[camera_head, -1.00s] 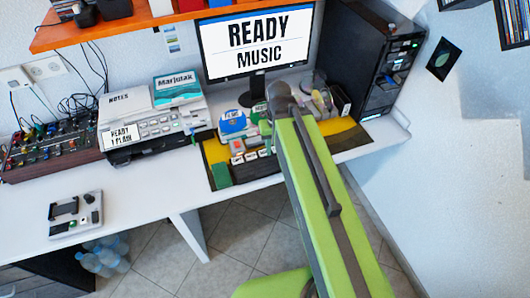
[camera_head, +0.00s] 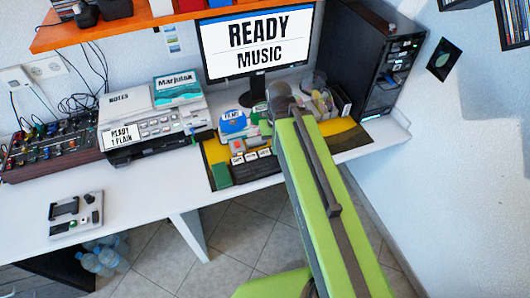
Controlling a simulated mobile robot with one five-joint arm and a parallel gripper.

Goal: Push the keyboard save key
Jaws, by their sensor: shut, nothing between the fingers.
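A dark keyboard (camera_head: 258,170) lies on the yellow and dark mat on the white desk, below the monitor. A few pale keys with small lettering (camera_head: 250,157) show along its back edge. The lettering is too small to tell which is the save key. My green arm (camera_head: 310,190) reaches up from the bottom of the view, and its dark joint is just right of the keyboard's back part. The arm covers the keyboard's right side. My gripper cannot be made out; it seems hidden behind the arm, so its contact with any key is not visible.
The monitor (camera_head: 257,45) reads "READY MUSIC". A black computer tower (camera_head: 372,55) stands at the right. A printer-like machine (camera_head: 152,132) and a mixer (camera_head: 50,148) stand left. A small grey device (camera_head: 76,213) is at the front left. The desk between is clear.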

